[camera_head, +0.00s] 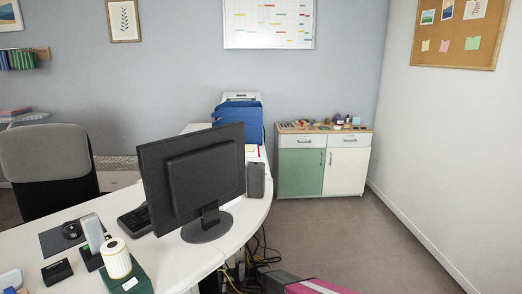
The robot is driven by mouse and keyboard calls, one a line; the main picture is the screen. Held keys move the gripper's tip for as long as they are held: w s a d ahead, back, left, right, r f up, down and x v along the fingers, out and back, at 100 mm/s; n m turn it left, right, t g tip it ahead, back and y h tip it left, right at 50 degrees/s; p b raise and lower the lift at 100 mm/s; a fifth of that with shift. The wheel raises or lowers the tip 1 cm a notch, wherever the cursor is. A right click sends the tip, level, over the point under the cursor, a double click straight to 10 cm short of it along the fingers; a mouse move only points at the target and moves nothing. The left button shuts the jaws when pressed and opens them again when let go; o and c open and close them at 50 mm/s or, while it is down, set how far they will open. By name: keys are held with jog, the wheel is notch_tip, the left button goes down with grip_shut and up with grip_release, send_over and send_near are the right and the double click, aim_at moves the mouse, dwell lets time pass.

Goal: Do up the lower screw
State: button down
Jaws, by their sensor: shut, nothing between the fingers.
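No screw can be made out in the head view. My gripper is not in view. The back of a black monitor (192,176) faces me on the white desk (180,262), and no screw shows on it at this size. A low cabinet (345,171) with a green door and a white door stands against the far wall; small items crowd its top, too small to tell apart.
Cables (258,252) hang and lie on the floor by the desk's right edge. A grey and pink object (315,287) is cut off at the bottom edge. An office chair (46,165) stands behind the desk. Grey floor (345,235) is clear before the cabinet.

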jog(key=shift+s+d+r, duration=0.1)
jog(key=shift+d, duration=1.15)
jog(key=shift+s+d+r, duration=0.1)
jog(key=shift+d, duration=1.15)
